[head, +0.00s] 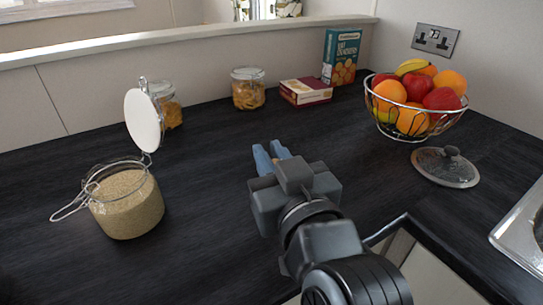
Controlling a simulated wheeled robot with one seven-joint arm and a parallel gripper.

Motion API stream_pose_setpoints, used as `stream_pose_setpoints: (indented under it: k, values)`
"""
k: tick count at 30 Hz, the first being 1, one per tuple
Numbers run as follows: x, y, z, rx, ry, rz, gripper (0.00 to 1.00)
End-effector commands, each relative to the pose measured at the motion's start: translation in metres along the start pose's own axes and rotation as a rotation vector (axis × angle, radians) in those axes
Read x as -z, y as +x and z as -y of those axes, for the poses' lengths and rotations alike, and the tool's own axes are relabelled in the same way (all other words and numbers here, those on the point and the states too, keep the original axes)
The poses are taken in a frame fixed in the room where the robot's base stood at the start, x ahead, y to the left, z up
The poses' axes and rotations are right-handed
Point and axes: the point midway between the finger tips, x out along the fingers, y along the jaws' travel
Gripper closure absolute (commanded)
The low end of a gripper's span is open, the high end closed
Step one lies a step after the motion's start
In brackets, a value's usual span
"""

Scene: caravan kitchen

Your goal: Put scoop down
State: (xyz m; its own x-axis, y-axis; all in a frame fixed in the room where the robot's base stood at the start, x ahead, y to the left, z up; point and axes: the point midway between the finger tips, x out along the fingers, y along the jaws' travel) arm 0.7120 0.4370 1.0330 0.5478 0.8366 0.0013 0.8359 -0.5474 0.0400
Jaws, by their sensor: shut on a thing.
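My gripper (268,150) is over the middle of the dark worktop, its blue fingers pointing away from me toward the back wall. It is shut on the scoop, of which at most a small tan bit shows between the fingers. The rest of the scoop is hidden by the gripper. I cannot tell whether the scoop touches the worktop (210,190). An open glass jar of grain (128,205) stands to the left of my gripper, with its round white lid (143,120) tipped up on its wire hinge.
Two clip jars, one of pasta (248,92) and one behind the open lid (170,107), stand at the back. A small box (306,92), a teal box (342,55), a fruit bowl (415,130) and a loose lid (446,168) are rightward. Worktop around my gripper is clear.

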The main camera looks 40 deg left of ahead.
Motion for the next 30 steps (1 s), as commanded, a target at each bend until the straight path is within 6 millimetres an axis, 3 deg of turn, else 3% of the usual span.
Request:
stream_pose_setpoints:
  k: [4,5,12,22,30]
  values:
    - [-0.004,0.000,0.000,0.000,0.000,0.000,1.00]
    - [-0.003,0.000,0.000,0.000,0.000,0.000,0.82]
    - [-0.003,0.000,0.000,0.000,0.000,0.000,0.59]
    - [0.003,0.000,0.000,0.000,0.000,-0.001,0.58]
    - [-0.002,-0.045,-0.001,-0.003,0.001,0.000,0.58]
